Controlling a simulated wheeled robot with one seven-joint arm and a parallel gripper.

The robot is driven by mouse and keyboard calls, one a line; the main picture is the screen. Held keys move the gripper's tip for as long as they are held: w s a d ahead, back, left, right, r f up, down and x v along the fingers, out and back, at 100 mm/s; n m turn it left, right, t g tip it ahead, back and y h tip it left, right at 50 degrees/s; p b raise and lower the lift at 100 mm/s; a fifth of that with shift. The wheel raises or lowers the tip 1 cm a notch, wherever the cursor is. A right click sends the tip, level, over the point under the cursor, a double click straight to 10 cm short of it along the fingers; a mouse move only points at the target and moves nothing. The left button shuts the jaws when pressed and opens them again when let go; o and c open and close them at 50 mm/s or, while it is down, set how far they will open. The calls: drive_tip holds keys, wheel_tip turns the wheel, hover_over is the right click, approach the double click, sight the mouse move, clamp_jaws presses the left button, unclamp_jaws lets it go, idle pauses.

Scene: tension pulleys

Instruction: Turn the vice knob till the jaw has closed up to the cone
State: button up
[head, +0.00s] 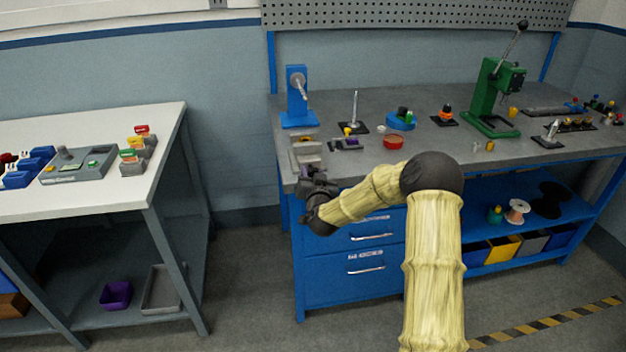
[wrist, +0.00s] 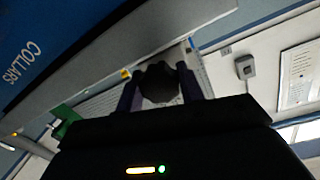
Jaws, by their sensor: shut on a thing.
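The grey vice (head: 306,154) stands at the front left corner of the workbench. A small tan piece (head: 303,139) shows at its back; I cannot tell whether it is the cone or how wide the jaw gap is. My gripper (head: 314,184) is at the vice's front, just off the bench edge, and hides the knob in the head view. In the wrist view my gripper (wrist: 160,90) has its two fingers on either side of the dark round vice knob (wrist: 160,80), shut on it.
The blue press (head: 298,98) stands behind the vice. A post on a dark base (head: 354,128), a red round tray (head: 393,142) and the green arbor press (head: 492,100) are further right on the bench (head: 440,150). Blue drawers (head: 365,265) lie below my gripper. A white table (head: 90,190) is at left.

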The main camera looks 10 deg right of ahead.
drive_tip(key=shift+m+b, duration=0.5)
drive_tip(key=shift+m, duration=0.6)
drive_tip(key=o, duration=1)
drive_tip(key=s, duration=0.5)
drive_tip(key=s+b, duration=0.1)
drive_tip(key=s, duration=0.5)
drive_tip(key=s+a+r, duration=0.1)
drive_tip(key=s, duration=0.5)
drive_tip(key=shift+s, duration=0.2)
